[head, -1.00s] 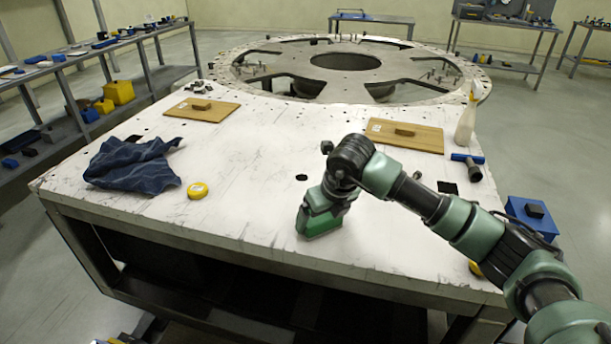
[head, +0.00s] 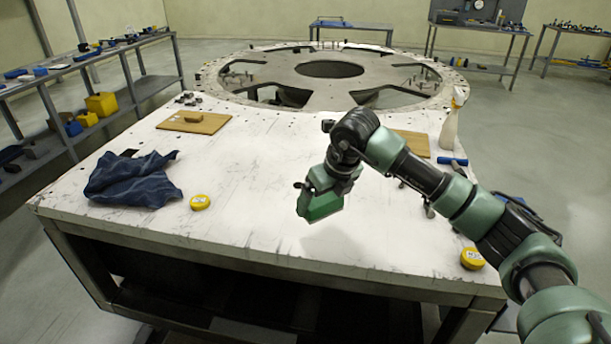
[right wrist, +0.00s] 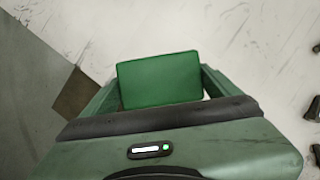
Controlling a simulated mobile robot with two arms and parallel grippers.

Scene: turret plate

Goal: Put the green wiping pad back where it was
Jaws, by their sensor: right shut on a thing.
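The green wiping pad (head: 320,208) is a small green block at the end of my right arm in the head view. My right gripper (head: 325,186) is shut on it and holds it above the white worktable (head: 260,222), with a soft shadow below. In the right wrist view the pad (right wrist: 160,80) sits between the two green fingers of the gripper (right wrist: 160,90), over the pale scratched tabletop. My left gripper is not in view.
A dark blue cloth (head: 130,182) and a yellow round item (head: 200,202) lie left; another yellow one (head: 472,259) is near the right edge. Wooden boards (head: 185,125) (head: 415,147), a spray bottle (head: 449,128) and a blue-handled tool (head: 452,160) are farther back. The front middle is clear.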

